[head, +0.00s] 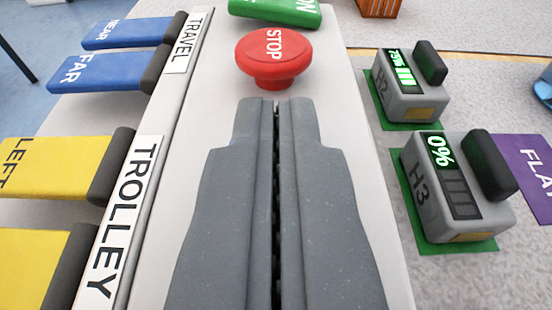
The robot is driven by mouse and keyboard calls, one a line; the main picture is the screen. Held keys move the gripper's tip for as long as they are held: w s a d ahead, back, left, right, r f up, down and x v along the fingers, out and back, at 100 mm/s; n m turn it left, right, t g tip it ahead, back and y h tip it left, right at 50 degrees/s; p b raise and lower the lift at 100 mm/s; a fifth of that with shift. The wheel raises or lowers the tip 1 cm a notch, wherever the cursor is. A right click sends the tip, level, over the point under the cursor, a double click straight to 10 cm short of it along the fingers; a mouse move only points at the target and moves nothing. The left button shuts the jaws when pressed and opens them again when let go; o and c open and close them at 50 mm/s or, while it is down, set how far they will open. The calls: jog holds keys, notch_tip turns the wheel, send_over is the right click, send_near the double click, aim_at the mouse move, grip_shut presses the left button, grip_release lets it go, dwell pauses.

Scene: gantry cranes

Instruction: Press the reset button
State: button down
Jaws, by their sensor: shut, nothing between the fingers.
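No button labelled reset shows in the head view. A red mushroom button marked STOP (273,57) stands on the pale control panel (345,130), just beyond my fingertips. A green button (276,11), its label partly cut off and ending in ON, lies past it at the top edge. My gripper (275,102) is shut and empty, its two grey fingers together, pointing at the STOP button over the panel. The fingers hide the panel's middle and near part. I cannot tell whether the tips touch the STOP button; a small gap seems to show.
Blue paddles NEAR (125,32) and FAR (105,70), and yellow paddles (55,165), line the left beside TRAVEL and TROLLEY labels. Batteries H2 (392,97) and H3 (425,205) stand on green pads at right. A purple card (530,170) lies at the right edge.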

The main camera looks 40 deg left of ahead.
jog(key=shift+s+f, duration=0.15)
jog(key=shift+f, duration=1.05)
notch_tip(320, 180, up, 5)
jog(key=shift+r+p, duration=0.15)
jog(key=shift+p, duration=0.85)
jog(key=shift+s+d+b, duration=0.3)
jog(key=shift+s+b, duration=0.05)
jog(key=shift+r+b+v, duration=0.25)
jog(key=shift+b+v, duration=0.05)
jog(key=shift+v, duration=4.1)
